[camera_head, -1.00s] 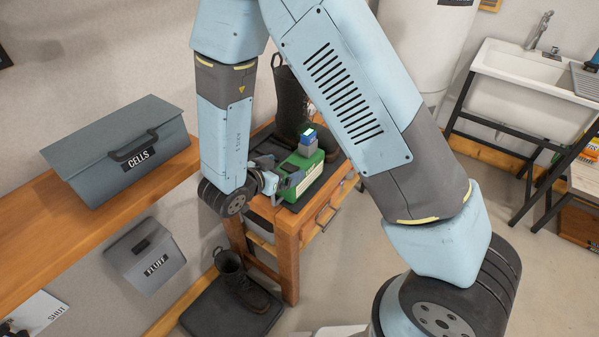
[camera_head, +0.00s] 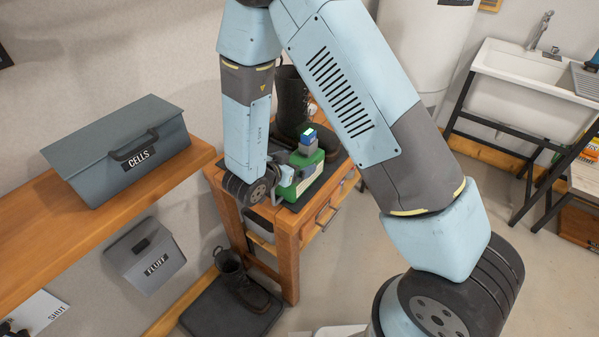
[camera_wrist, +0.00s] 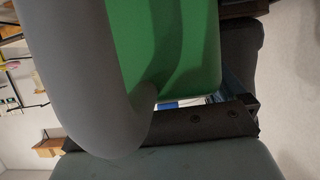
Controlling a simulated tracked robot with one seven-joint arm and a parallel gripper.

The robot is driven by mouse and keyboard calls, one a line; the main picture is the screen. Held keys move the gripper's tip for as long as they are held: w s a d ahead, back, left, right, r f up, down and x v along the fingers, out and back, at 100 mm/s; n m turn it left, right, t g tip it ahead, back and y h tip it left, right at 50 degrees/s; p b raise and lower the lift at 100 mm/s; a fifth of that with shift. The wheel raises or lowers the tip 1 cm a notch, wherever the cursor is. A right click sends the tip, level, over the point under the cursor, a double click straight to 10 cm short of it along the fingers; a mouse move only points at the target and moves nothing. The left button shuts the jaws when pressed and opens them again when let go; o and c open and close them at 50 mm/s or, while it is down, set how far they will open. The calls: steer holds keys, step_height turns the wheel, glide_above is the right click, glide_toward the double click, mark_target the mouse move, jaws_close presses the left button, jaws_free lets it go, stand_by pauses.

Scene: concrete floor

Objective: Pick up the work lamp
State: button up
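The fingers are small and partly hidden by my wrist. In the wrist view a green surface (camera_wrist: 185,45) fills the upper middle, with a large grey rounded form in front of it on the left. I cannot tell whether the fingers touch the lamp or how far apart they are.
A tall dark boot (camera_head: 290,100) stands behind the green thing on the wooden table (camera_head: 287,255). A shelf at left bears a grey CELLS box (camera_head: 120,150); a FLUTT box (camera_head: 147,257) hangs below. Another boot (camera_head: 240,282) stands on a dark floor mat. A sink (camera_head: 525,85) is at right.

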steer(key=c, duration=1.7)
steer(key=shift+r, duration=0.1)
